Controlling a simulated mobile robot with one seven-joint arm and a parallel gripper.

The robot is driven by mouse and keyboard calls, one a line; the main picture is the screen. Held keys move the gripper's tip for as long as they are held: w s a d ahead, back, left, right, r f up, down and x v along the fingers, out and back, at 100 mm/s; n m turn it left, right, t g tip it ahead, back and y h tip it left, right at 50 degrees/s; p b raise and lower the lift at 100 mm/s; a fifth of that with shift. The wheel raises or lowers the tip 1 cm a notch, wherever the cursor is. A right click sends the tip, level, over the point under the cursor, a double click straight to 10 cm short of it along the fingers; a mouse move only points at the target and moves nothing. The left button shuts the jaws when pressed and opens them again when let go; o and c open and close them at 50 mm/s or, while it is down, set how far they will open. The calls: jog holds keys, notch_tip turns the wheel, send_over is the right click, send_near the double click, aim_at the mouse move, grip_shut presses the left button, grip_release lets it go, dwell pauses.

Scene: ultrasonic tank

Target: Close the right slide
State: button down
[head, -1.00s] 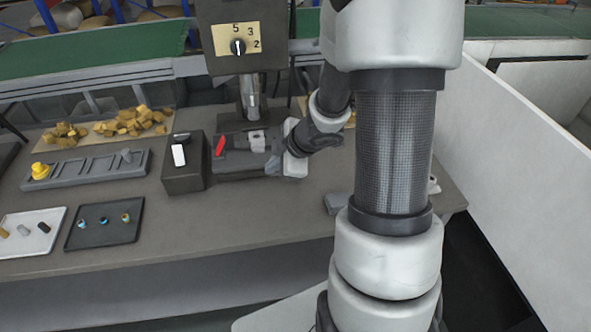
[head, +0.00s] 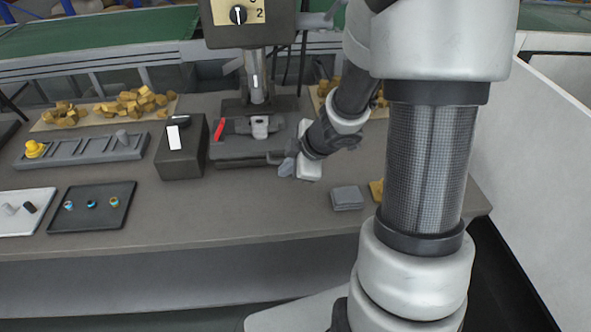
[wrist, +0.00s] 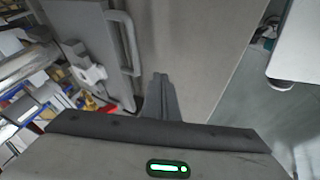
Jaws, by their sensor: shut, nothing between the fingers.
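A grey machine base (head: 240,146) stands on the bench, with a red lever (head: 219,128), a light grey clamp (head: 260,126) and a bar handle (head: 250,162) along its front. Which part is the right slide I cannot tell for certain. My gripper (head: 287,168) is just off the right end of the base, low over the bench. In the wrist view my gripper (wrist: 160,92) has its dark fingers together, with nothing between them. The handle (wrist: 127,50) is just left of the fingertips there, apart from them as far as I see. The clamp (wrist: 84,68) is farther left.
A dark box (head: 181,150) with a white switch stands left of the base. Trays (head: 95,215) with small parts lie farther left. A grey block (head: 347,198) lies right of my gripper. The bench front (head: 230,215) is clear.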

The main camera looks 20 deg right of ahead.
aim_at(283, 150)
jog(key=shift+w+d+f+p, duration=0.1)
jog(key=shift+w+f, duration=0.1)
jog(key=shift+w, duration=0.5)
jog(key=shift+w+d+f+p, duration=0.1)
jog(key=shift+w+f, duration=0.15)
jog(key=shift+w, duration=0.45)
jog(key=shift+w+d+f+p, duration=0.1)
jog(key=shift+w+f, duration=0.1)
jog(key=shift+w, duration=0.5)
jog(key=shift+w+r+p, duration=0.3)
jog(key=shift+w+p, duration=0.05)
jog(key=shift+p, duration=0.2)
jog(key=w+p, duration=0.2)
jog(key=w, duration=0.1)
jog(key=shift+w+d+f+p, duration=0.1)
jog(key=shift+d+p, duration=0.25)
jog(key=shift+p, duration=0.05)
jog(key=shift+w+f, duration=0.15)
